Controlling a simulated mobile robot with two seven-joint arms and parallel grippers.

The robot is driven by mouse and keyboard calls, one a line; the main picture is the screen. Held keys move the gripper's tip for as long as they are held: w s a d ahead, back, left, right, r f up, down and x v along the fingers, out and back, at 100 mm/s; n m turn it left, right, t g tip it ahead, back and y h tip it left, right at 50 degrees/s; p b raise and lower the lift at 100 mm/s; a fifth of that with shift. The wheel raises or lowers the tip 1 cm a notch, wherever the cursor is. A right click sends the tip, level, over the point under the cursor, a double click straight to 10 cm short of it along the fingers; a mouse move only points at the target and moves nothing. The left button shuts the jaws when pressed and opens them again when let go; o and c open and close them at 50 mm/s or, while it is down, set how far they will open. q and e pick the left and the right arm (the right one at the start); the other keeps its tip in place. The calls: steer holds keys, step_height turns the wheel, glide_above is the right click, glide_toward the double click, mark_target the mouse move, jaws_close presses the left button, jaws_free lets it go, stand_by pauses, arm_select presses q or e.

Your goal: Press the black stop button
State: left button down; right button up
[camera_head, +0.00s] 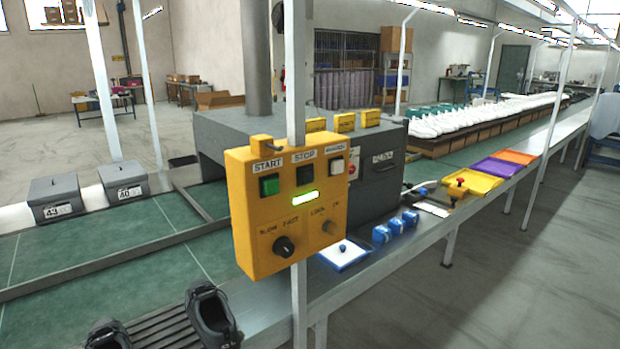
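The black stop button (305,174) sits under the "STOP" label at the top middle of a yellow control box (250,225). The box is mounted on a white upright post (299,300). A green start button (269,185) is to its left and a white button (337,166) to its right. A small green light (305,197) glows below the stop button. A black knob (284,246) is at the lower left of the box. Neither of my grippers shows in the head view.
A dark grey machine housing (225,140) stands behind the box. Black shoes (212,315) are on a slatted rack at the bottom left. Lidded grey boxes (122,184) stand at the left. A metal bench with blue items (381,234) and coloured trays (492,167) runs right.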

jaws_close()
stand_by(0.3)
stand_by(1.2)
